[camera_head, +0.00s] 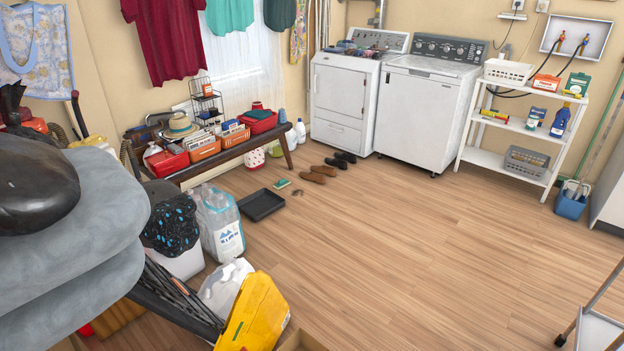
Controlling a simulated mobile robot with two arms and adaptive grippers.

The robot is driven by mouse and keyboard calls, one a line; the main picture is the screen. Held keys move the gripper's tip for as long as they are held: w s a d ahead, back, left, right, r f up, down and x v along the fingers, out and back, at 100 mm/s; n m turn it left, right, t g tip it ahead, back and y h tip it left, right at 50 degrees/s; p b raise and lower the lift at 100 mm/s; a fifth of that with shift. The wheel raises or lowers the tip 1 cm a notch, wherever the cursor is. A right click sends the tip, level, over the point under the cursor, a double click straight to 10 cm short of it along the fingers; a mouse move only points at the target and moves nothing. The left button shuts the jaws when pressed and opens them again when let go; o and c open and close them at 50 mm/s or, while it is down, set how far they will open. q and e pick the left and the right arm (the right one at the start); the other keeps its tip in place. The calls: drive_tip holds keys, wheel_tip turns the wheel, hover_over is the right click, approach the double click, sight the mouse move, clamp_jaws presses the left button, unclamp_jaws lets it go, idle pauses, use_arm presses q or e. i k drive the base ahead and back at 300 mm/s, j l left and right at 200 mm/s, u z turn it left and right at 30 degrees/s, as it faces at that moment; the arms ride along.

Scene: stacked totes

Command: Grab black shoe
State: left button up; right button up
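A pair of black shoes (341,160) lies on the wood floor in front of the white dryer, close to its base. A pair of brown shoes (318,174) lies just in front of them, nearer to me. The shoes are small and far off in this view. Neither of my grippers shows in the head view.
A washer (427,112) and the dryer (342,99) stand at the back wall. A bench (226,144) with bins is left of the shoes. A black tray (261,204), jugs and a yellow bag (254,315) lie nearer. The middle floor is clear; a white shelf (505,128) stands right.

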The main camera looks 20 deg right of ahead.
sight(342, 165)
drive_tip(key=i+l+z, duration=0.35)
drive_tip(key=l, duration=0.45)
drive_tip(key=i+l+z, duration=0.3)
drive_tip(key=i+l, duration=0.3)
drive_tip(key=i+l+z, duration=0.35)
drive_tip(key=i+l, duration=0.3)
drive_tip(key=i+u, duration=0.1)
drive_tip(key=i, duration=0.75)
drive_tip(key=i+u, duration=0.15)
drive_tip(key=i, duration=0.65)
drive_tip(key=i+l+u, duration=0.1)
drive_tip(key=i, duration=0.75)
